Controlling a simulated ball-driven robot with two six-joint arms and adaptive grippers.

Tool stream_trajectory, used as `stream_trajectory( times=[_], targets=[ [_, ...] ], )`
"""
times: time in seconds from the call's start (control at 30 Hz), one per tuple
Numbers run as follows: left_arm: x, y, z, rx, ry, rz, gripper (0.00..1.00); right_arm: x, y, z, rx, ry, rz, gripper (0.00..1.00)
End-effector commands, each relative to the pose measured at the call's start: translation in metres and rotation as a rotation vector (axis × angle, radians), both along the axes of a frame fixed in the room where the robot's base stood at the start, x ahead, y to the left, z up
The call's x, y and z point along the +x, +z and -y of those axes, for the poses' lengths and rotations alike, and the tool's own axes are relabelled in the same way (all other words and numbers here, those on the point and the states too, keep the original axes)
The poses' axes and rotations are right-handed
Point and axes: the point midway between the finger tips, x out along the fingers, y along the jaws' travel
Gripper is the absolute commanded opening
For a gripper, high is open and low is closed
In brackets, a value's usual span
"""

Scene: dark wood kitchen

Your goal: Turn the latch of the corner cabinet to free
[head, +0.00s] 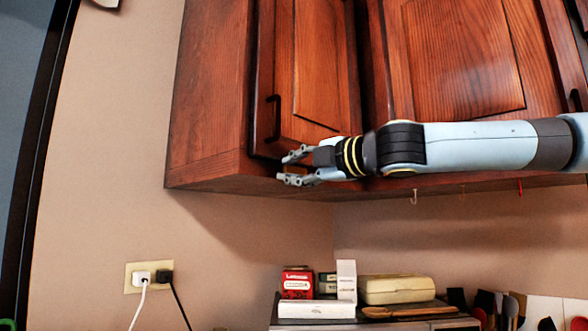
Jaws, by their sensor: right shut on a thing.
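The corner cabinet (322,70) is dark reddish wood and hangs on the wall at the upper middle. Its narrow door has a black vertical handle (272,118) on the left side, and the door looks closed. My right gripper (284,168) reaches in from the right, its fingers at the lower left corner of this door. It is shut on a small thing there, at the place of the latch. The latch itself is not clearly visible, so I cannot tell how it is turned. My left gripper is not in view.
A wider cabinet door (465,55) is behind and above my right arm. Below, small boxes (297,282), a cream case (397,290) and a wooden spoon (408,312) lie on a dark surface. A wall outlet (150,277) holds two plugs.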

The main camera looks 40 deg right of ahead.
Motion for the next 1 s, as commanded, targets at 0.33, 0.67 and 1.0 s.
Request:
stream_trajectory(
  times=[0.33, 0.67, 1.0],
  targets=[
    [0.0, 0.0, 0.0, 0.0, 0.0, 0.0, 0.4, 0.0, -0.001, -0.001, 0.001, 0.002, -0.002, 0.39],
    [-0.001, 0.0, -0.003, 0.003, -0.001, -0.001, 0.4, 0.0, 0.004, 0.0, -0.003, 0.0, -0.001, 0.39],
    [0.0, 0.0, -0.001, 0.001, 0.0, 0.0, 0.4, 0.0, 0.057, 0.0, -0.009, -0.002, 0.001, 0.39]
  ],
)
